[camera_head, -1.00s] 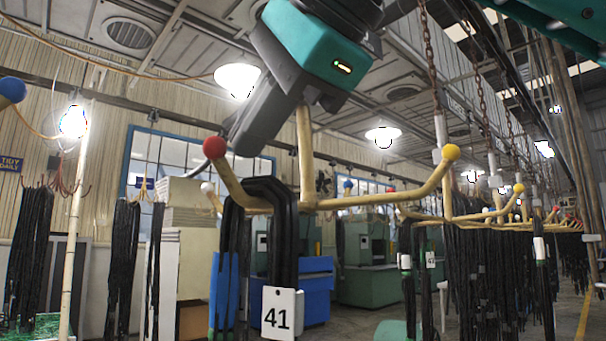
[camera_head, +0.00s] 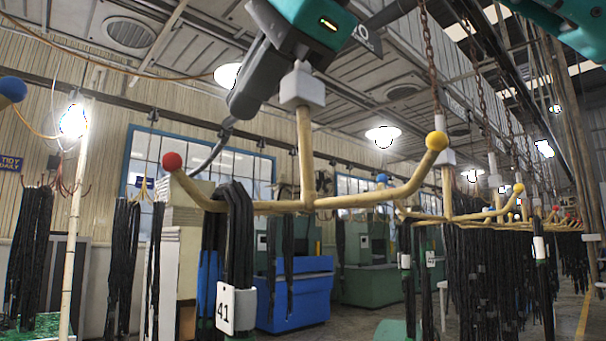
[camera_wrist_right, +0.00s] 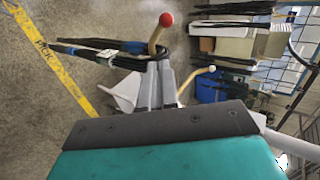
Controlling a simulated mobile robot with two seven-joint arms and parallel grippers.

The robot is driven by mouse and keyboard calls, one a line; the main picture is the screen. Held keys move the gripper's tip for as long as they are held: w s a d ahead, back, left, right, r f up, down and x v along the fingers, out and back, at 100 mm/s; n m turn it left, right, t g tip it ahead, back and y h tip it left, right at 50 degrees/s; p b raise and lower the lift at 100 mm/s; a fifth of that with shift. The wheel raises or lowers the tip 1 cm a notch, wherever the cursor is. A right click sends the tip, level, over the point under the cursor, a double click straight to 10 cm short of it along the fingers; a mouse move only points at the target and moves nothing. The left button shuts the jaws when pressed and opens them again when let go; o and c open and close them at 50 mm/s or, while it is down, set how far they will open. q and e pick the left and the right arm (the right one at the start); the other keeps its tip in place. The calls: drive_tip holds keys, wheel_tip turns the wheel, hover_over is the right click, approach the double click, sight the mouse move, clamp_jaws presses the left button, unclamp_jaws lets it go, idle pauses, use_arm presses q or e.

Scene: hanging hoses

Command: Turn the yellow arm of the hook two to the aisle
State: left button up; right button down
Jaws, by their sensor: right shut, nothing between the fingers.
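The nearest hook hangs at centre in the head view, with a cream crossbar (camera_head: 345,200) on an upright post. Its left arm ends in a red ball (camera_head: 172,161), its right arm in a yellow ball (camera_head: 437,140). Black hoses (camera_head: 238,235) with a tag reading 41 (camera_head: 236,308) hang on the red arm. My right gripper (camera_head: 238,108) is shut and empty, above and behind the red arm. In the wrist view its fingers (camera_wrist_right: 156,85) point towards the red-ball arm (camera_wrist_right: 157,38); contact cannot be told. My left gripper is out of view.
More hooks with black hoses (camera_head: 490,270) line up behind at the right; one has a yellow ball (camera_head: 519,188). A chain (camera_head: 430,60) hangs above the row. A blue bin (camera_head: 295,300) and a pale pole (camera_head: 75,220) stand behind and left.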

drive_tip(key=shift+d+r, duration=1.2)
drive_tip(key=shift+r, duration=1.3)
drive_tip(key=s+d+b, duration=0.1)
drive_tip(key=s+d, duration=0.6)
drive_tip(key=s, duration=0.2)
drive_tip(key=shift+s+d+b, duration=0.2)
drive_tip(key=shift+s+b, duration=0.15)
drive_tip(key=shift+s, duration=0.05)
